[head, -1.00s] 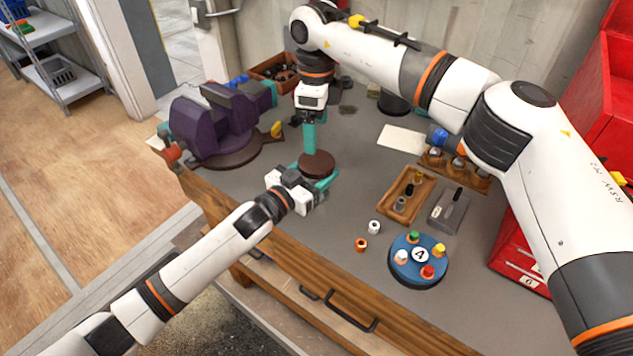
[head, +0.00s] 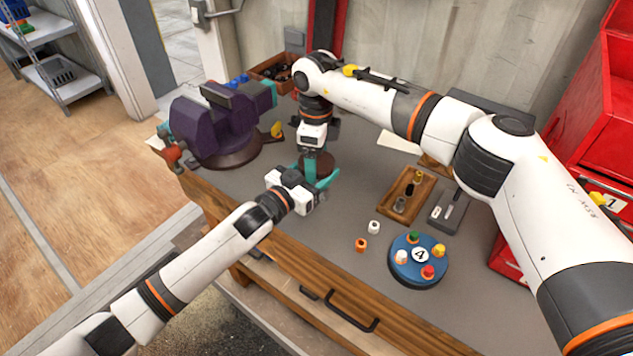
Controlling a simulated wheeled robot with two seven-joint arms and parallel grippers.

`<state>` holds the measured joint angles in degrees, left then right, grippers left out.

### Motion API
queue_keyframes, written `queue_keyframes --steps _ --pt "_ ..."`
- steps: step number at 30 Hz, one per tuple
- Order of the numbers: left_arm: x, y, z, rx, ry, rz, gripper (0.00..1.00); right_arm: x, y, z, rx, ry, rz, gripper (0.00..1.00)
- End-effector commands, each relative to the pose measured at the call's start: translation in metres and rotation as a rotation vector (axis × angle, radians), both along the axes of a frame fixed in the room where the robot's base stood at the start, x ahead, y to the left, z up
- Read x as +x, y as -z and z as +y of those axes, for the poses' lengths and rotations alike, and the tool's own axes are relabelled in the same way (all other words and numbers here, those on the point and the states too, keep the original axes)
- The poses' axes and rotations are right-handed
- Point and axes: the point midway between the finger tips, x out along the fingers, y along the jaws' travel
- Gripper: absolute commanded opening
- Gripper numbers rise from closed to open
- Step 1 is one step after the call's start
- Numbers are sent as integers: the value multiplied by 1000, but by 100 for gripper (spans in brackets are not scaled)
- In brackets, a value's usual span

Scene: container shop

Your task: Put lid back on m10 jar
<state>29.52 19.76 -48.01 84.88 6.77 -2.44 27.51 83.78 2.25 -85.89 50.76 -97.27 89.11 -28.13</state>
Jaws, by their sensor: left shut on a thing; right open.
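A round brown-topped thing (head: 325,162), which looks like the jar, stands on the grey bench at centre. No M10 label is readable on it. I cannot tell whether the brown top is its lid. My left gripper (head: 323,182) is shut on this round thing from the front, its teal fingers around the near side. My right gripper (head: 311,166) points down at the same spot, open, and its teal fingers partly hide the brown top. I cannot tell whether they touch it. I see no separate lid that I can name for sure.
A purple vise (head: 212,125) stands to the left. To the right are a wooden tray (head: 388,212) with small parts, a white piece (head: 374,227), an orange piece (head: 361,245) and a blue round holder (head: 408,272) marked 4. Red cabinets (head: 605,110) stand far right.

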Motion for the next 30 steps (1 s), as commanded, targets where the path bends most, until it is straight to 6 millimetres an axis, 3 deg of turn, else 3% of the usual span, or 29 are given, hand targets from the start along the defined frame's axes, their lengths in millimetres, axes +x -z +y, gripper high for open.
queue_keyframes --steps 4,11,18,19,23,30 --pt "0 0 0 -1 0 -1 0 0 0 0 0 0 0 83" --pt "0 0 0 -1 0 -1 0 0 0 0 0 0 0 47" --pt "0 0 0 -1 0 -1 0 0 -1 0 1 2 0 46" --pt "0 0 0 -1 0 -1 0 0 -1 0 1 2 0 75" --pt "0 0 0 -1 0 -1 0 0 -1 0 1 2 0 96" --pt "1 0 0 0 -1 0 0 -1 -1 1 1 0 2 98"
